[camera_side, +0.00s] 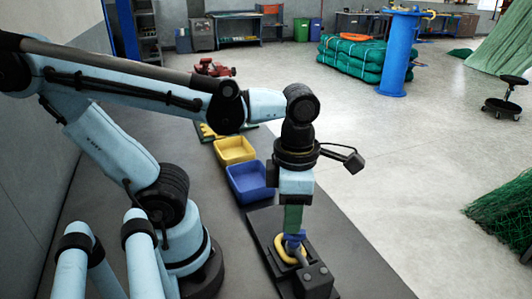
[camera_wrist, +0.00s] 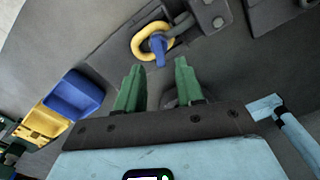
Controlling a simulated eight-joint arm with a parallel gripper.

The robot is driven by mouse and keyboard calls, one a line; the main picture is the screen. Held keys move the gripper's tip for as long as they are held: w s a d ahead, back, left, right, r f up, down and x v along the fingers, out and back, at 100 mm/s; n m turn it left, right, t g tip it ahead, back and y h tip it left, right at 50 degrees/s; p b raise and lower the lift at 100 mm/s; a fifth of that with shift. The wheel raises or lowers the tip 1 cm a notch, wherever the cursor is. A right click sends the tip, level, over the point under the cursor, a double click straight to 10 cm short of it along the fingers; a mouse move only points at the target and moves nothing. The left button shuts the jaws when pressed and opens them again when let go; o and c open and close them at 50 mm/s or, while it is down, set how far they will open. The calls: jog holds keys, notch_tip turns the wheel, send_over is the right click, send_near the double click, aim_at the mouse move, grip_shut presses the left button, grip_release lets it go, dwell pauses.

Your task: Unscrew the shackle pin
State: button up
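A yellow ring-shaped shackle (camera_wrist: 139,41) lies beside a dark block fixture (camera_wrist: 211,14) in the wrist view, with a dark grey part between them. A blue pin (camera_wrist: 158,49) with a flat head crosses its near side. In the side view the yellow shackle (camera_side: 282,248) and blue pin (camera_side: 294,242) sit on the dark plate below my gripper (camera_side: 292,230). My gripper points down, its green fingers (camera_wrist: 158,68) apart and empty. In the wrist view the blue pin shows just beyond the gap between the fingertips. In the side view the fingers partly hide the pin; contact cannot be told.
A blue tray (camera_side: 248,182) and a yellow tray (camera_side: 235,150) stand on the bench behind the plate. The dark block (camera_side: 314,278) rises close to the shackle. Green nets and a blue post (camera_side: 398,55) stand far off on the floor.

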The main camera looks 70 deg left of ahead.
notch_tip(320, 180, up, 8)
dwell(0.5)
jog(key=shift+f+m, duration=1.95)
jog(key=shift+m, duration=4.05)
jog(key=shift+f+m, duration=2)
jog(key=shift+m, duration=4)
jog(key=shift+f+m, duration=1.95)
jog(key=shift+m, duration=4.05)
